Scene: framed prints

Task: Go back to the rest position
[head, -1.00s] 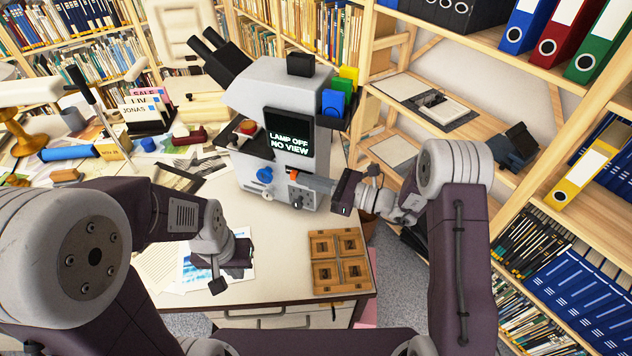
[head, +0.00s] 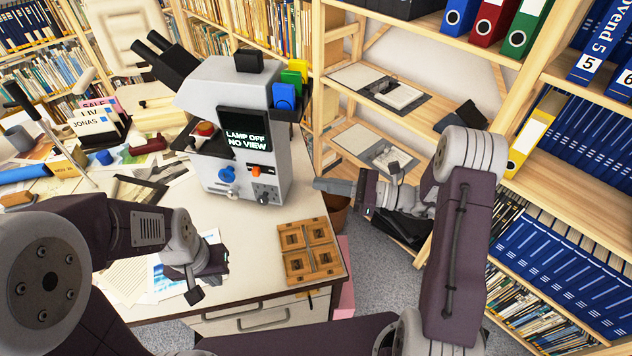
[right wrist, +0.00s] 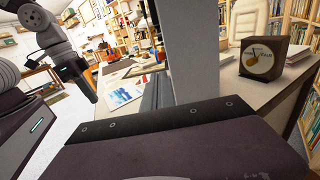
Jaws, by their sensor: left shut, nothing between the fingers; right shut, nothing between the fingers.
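My right gripper (head: 320,184) is shut and empty. It points left and hangs in the air just right of the microscope (head: 185,100), with a gap between them. My left gripper (head: 222,262) is shut and empty, low above the papers at the front of the table. The microscope's screen (head: 246,135) reads "LAMP OFF NO VIEW". An orange part (head: 262,172) shows on its front below the screen.
A wooden tray with several square compartments (head: 288,228) lies at the table's front right corner. Wooden shelves (head: 440,50) with binders and books stand close to my right arm. Papers and books crowd the table's left side. A brown box (right wrist: 274,58) shows in the right wrist view.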

